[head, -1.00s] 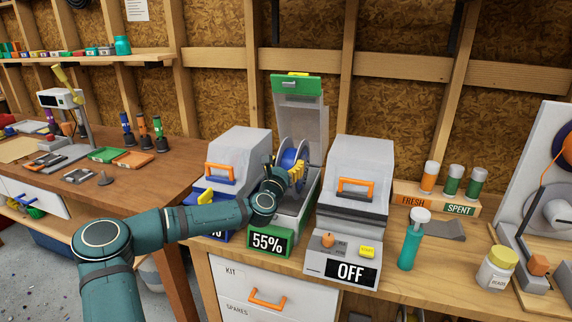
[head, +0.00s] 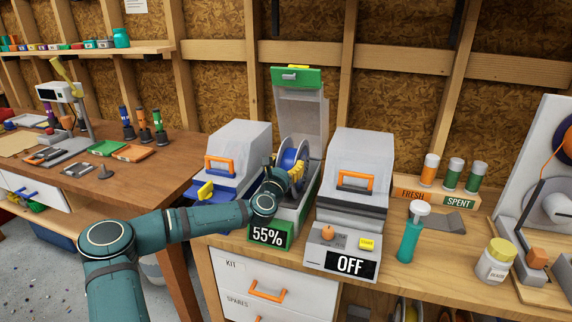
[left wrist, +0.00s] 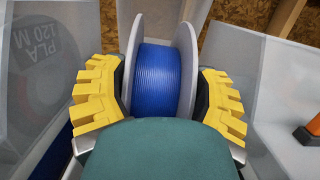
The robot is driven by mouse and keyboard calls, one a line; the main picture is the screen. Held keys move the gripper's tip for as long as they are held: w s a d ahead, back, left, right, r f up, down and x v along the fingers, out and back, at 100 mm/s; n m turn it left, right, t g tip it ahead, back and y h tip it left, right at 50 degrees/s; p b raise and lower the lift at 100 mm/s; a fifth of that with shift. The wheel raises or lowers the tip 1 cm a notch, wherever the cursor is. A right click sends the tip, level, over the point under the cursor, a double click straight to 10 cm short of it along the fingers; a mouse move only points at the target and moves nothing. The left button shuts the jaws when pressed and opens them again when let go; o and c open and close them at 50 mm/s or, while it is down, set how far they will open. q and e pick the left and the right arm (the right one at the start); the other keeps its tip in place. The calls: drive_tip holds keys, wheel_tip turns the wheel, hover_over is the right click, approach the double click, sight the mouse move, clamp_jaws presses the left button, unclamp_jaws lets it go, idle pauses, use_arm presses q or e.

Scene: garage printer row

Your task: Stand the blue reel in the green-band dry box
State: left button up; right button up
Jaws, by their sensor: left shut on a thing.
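The blue reel (head: 289,155) has grey flanges and stands upright within the open green-band dry box (head: 267,237), whose display reads 55%. The box's clear lid with its green band (head: 297,78) is raised at the back. My left gripper (head: 296,172) is at the reel, its yellow fingers on either side of the flanges. In the left wrist view the blue winding (left wrist: 165,80) sits between the two yellow fingers, which are shut on the reel. Whether the reel's bottom touches the box floor is hidden. My right gripper is not in view.
A closed blue-band dry box (head: 237,150) stands close on the left. A closed grey dryer (head: 357,190) reading OFF stands close on the right. A teal bottle (head: 410,236) and a bead jar (head: 496,262) stand farther right.

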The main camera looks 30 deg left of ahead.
use_arm(q)
drive_tip(key=shift+f, duration=0.9)
idle(0.8)
drive_tip(key=o, duration=1.3)
drive_tip(key=shift+o, duration=0.2)
drive_tip(key=shift+f, duration=0.15)
drive_tip(key=shift+s, duration=0.1)
wheel_tip(320, 180, up, 11)
drive_tip(key=shift+f, duration=0.1)
idle(0.5)
